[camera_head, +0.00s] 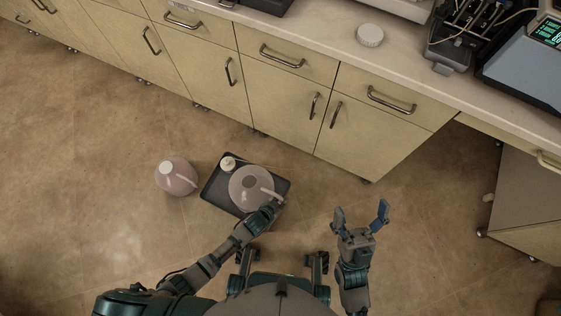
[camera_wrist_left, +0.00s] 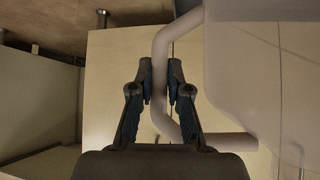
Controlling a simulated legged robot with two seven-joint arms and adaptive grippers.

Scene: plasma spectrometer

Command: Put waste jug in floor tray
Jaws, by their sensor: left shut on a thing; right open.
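A pale translucent jug (camera_head: 250,188) is over the dark floor tray (camera_head: 222,202), inside its outline from above. I cannot tell whether its base touches the tray. My left gripper (camera_head: 272,205) is shut on this jug's handle. In the left wrist view, the jug (camera_wrist_left: 265,70) fills the right side and its handle (camera_wrist_left: 160,75) runs between the fingers (camera_wrist_left: 160,90). My right gripper (camera_head: 361,218) is open and empty, right of the tray. No label shows which jug is the waste jug.
A small white cap or fitting (camera_head: 228,163) is at the tray's back left. Beige cabinets (camera_head: 285,108) with metal handles stand behind the tray. The bench top (camera_head: 330,42) carries a round white lid (camera_head: 369,36) and instruments. The brown floor (camera_head: 90,190) is clear at the left.

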